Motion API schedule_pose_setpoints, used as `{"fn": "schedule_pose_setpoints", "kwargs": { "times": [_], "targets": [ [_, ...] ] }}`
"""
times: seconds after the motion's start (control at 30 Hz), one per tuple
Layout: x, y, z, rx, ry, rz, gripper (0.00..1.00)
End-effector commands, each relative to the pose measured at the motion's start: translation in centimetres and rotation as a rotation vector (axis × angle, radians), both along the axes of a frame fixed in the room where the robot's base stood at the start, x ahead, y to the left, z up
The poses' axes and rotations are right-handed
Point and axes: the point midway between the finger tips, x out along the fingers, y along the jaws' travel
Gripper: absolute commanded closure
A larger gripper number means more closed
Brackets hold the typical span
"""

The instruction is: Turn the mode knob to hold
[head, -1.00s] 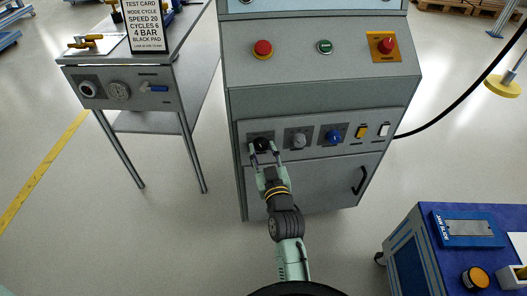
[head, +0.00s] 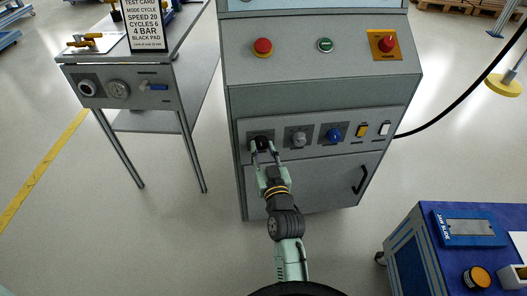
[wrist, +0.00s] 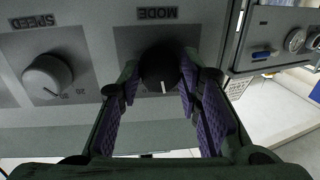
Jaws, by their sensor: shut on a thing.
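The black mode knob (wrist: 160,70) sits on a grey plate marked MODE, which appears upside down in the wrist view. In the head view the knob (head: 261,142) is at the left end of the cabinet's lower panel row. My gripper (head: 264,152) reaches up to it from below. In the wrist view my gripper's purple-padded fingers (wrist: 160,88) are on both sides of the knob, shut on it. A white pointer line shows on the knob. The position labels around the knob are hidden or too small to read.
A grey speed knob (wrist: 47,76) sits beside the mode knob; a blue knob (head: 334,135), a yellow switch (head: 361,131) and a white switch (head: 384,130) are further right. A test card (head: 147,25) stands on the left side table (head: 120,75).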

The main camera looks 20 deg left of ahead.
Motion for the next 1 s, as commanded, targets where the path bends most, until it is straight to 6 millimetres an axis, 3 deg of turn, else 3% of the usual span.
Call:
{"fn": "schedule_pose_setpoints", "kwargs": {
  "times": [0.5,1.0],
  "targets": [
    [0.03,0.01,0.01,0.344,0.179,-0.003,0.96],
    [-0.02,0.14,0.04,0.463,0.244,-0.001,0.96]
  ]
}}
